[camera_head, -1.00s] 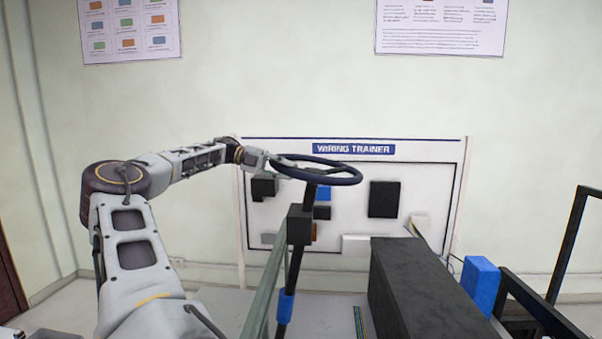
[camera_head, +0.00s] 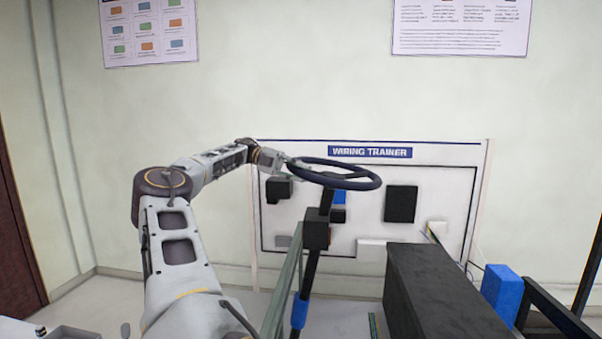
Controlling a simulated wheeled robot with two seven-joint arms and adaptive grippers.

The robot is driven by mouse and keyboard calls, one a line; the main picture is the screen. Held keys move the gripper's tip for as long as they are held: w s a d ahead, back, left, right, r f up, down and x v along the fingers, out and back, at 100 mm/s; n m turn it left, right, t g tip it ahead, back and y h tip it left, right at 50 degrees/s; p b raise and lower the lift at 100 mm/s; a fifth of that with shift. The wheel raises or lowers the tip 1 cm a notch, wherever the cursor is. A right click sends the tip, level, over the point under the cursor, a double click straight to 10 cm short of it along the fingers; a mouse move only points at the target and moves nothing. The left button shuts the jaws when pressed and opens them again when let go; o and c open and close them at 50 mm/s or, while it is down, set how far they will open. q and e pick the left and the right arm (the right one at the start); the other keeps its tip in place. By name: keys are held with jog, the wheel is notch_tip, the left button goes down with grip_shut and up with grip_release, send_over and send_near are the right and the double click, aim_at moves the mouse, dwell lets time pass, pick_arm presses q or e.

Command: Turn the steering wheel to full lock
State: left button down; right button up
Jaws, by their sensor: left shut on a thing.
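The dark blue steering wheel (camera_head: 362,183) sits nearly flat on top of a black steering column (camera_head: 310,270) in the middle of the view. My left gripper (camera_head: 291,163) reaches in from the left and is shut on the wheel's left rim. The fingers are small in the view and the exact contact is hard to make out. My right gripper is not in view.
A long black box (camera_head: 435,290) and a blue block (camera_head: 501,295) stand right of the column, with black frame bars (camera_head: 550,315) beyond. A green-grey rail (camera_head: 283,297) runs close left of the column. The wiring trainer board (camera_head: 450,225) is behind.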

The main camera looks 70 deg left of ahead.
pick_arm(q)
jog(key=c, duration=1.5)
grip_release()
jog(key=shift+a, duration=0.1)
jog(key=o, duration=0.3)
jog(key=shift+a, duration=0.15)
jog(key=shift+r, duration=0.15)
